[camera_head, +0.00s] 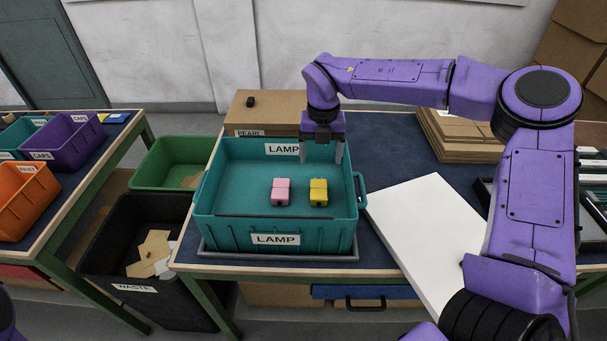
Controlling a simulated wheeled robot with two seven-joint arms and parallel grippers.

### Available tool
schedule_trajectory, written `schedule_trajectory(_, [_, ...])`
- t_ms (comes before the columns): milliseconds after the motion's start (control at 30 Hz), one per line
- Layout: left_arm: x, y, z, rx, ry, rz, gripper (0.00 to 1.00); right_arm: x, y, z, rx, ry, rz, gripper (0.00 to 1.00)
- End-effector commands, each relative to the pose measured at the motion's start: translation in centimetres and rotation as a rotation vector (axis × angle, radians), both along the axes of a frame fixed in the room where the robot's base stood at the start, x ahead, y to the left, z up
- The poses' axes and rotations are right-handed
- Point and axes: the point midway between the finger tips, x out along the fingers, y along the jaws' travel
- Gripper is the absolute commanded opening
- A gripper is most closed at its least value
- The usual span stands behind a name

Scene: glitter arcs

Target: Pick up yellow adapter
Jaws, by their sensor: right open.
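The yellow adapter (318,192) lies in the teal crate (225,229) labelled LAMP, on the right half of its floor. A pink adapter (281,192) lies just left of it, with a small gap between them. My right gripper (321,154) is open and empty, pointing down over the back right part of the crate. It is above and behind the yellow adapter, apart from it. My left gripper is not in view; only a bit of purple shows at the lower left edge.
The crate's walls surround both adapters. A white panel (428,235) lies right of the crate. A cardboard box (262,107) stands behind it, and flat cardboard (463,140) is stacked at the back right. A black waste bin (115,245) and green bin (172,165) stand left of the table.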

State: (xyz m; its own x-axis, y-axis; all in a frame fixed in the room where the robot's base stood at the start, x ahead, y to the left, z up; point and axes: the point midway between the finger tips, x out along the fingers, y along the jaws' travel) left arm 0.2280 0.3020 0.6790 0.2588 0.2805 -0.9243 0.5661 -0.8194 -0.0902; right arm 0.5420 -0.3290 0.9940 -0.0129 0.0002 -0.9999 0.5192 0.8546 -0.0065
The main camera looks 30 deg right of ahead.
Motion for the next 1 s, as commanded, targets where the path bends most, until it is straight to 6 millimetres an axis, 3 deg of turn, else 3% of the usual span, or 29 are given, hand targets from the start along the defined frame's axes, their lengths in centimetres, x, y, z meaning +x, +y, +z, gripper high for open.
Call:
schedule_trajectory(200, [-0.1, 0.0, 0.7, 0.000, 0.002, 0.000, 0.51, -0.9, -0.3, -2.9, 0.000, -0.001, -0.006, 0.79])
schedule_trajectory(633, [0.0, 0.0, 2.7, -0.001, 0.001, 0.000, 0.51, -0.4, 0.7, -9.7, -0.001, 0.005, -0.005, 0.79])
schedule_trajectory(900, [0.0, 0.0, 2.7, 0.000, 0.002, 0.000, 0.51, -0.3, 0.8, -10.6, 0.000, 0.000, -0.004, 0.79])
schedule_trajectory(933, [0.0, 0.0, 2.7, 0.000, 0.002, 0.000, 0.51, -0.3, 0.8, -10.6, 0.000, 0.000, -0.004, 0.75])
schedule_trajectory(1000, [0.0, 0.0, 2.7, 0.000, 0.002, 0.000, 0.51, -0.3, 0.8, -10.6, 0.000, 0.000, -0.003, 0.53])
